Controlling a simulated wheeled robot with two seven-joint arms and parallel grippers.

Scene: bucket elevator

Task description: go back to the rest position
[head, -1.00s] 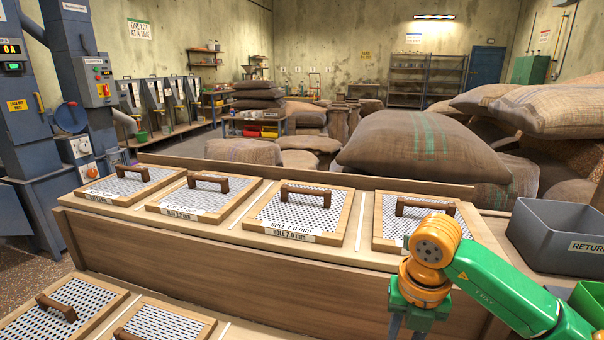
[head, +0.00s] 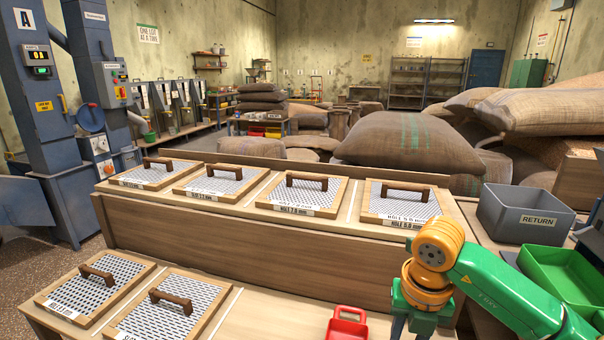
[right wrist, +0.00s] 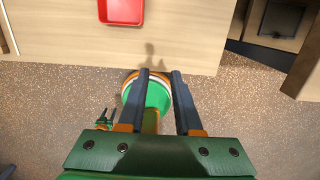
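My right arm comes in at the lower right of the head view, bent, with its gripper (head: 411,328) pointing down and cut off by the bottom edge. In the right wrist view, the two dark fingers of my right gripper (right wrist: 161,72) stand apart with nothing between them. Below them are the speckled floor and a green and white round part of my own body. The gripper is clear of the bench edge.
A bench holds handled sieves (head: 406,203) on its raised shelf and more (head: 92,288) on its lower front. A red tray (head: 346,328) lies near the front edge; it also shows in the right wrist view (right wrist: 121,11). A grey RETURN bin (head: 528,214) and green tray (head: 566,280) stand right.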

